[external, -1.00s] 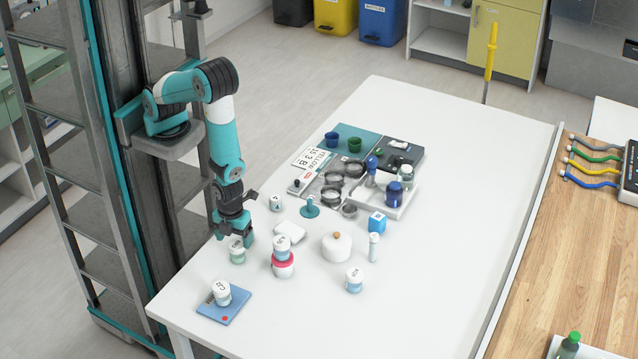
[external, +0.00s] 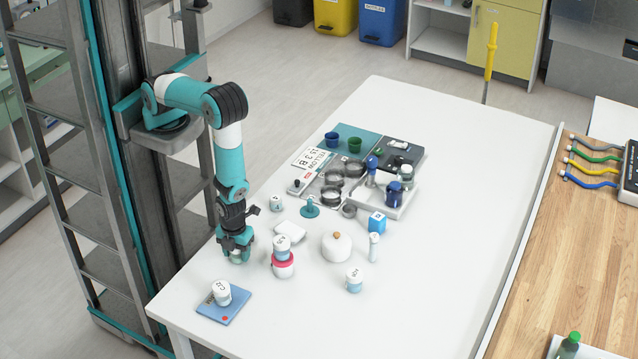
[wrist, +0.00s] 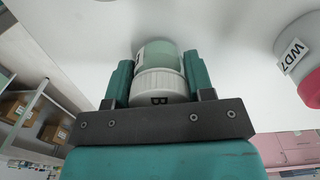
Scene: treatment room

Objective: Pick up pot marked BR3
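A small pot (wrist: 160,84) with a white ribbed lid and a pale green body sits between the fingers of my gripper (wrist: 159,82) in the wrist view. Its lid label shows a "B"; the rest is hidden, so I cannot read the full mark. In the external view my gripper (external: 236,256) is down around this pot (external: 238,257) near the table's left edge, covering most of it. The fingers lie close along both sides of the lid. I cannot tell whether they press on it.
A white and pink-red pot stack (external: 283,264) stands just right of my gripper; its label reads WD7 in the wrist view (wrist: 295,58). A lidded pot stands on a blue mat (external: 236,309) in front. A white round jar (external: 337,247) and another pot (external: 354,281) stand further right.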

